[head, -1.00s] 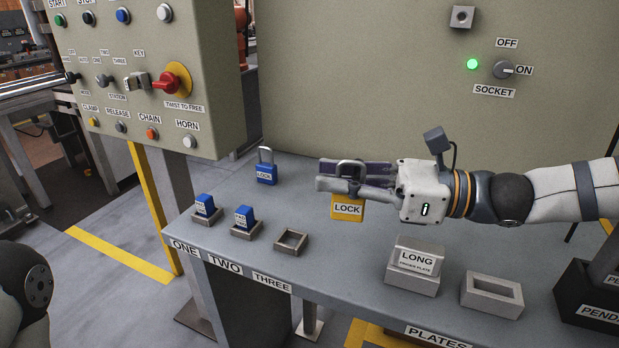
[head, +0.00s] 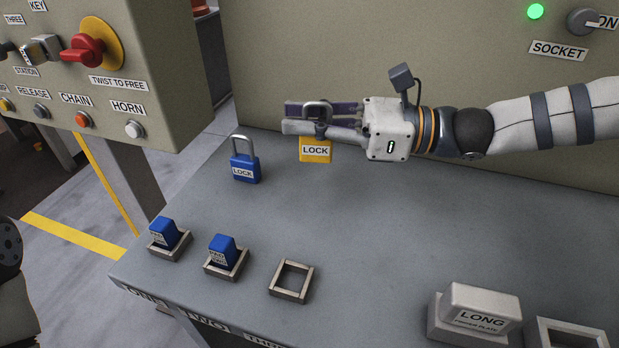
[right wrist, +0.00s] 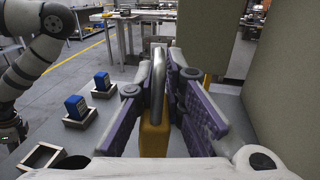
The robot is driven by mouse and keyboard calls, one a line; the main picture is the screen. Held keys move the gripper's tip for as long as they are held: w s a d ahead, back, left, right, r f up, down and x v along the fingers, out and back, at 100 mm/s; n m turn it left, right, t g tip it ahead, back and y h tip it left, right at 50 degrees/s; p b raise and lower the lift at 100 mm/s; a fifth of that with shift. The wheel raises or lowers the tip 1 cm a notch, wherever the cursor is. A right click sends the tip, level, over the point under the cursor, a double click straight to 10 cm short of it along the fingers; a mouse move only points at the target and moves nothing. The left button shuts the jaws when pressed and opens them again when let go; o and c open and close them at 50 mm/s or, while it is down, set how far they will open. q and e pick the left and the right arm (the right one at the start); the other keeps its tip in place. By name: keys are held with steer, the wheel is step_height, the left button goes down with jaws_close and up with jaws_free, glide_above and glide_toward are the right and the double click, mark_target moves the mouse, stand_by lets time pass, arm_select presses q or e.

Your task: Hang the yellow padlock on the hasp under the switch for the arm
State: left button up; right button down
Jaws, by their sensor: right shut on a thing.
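The yellow padlock (head: 315,150), labelled LOCK, hangs upright in my right gripper (head: 288,117) in the head view. The gripper is shut on its metal shackle, above the grey bench. In the right wrist view the shackle (right wrist: 158,78) stands between the purple-lined fingers, with the yellow body (right wrist: 154,138) below. No switch marked for the arm and no hasp can be made out now. The only switch on the back cabinet in view is the SOCKET switch (head: 583,21), partly cut off.
A blue padlock (head: 244,167) stands on the bench (head: 390,230) left of the yellow one. Two blue blocks sit in holders; a third holder (head: 291,281) is empty. A LONG plate block (head: 478,310) is front right. A control box (head: 150,60) overhangs at left.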

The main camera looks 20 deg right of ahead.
step_height(320, 180, down, 7)
steer(key=shift+w+b, duration=0.15)
steer(key=shift+b, duration=0.3)
steer(key=shift+f, duration=0.1)
steer(key=shift+f, duration=0.15)
steer(key=c, duration=1.7)
jaws_free()
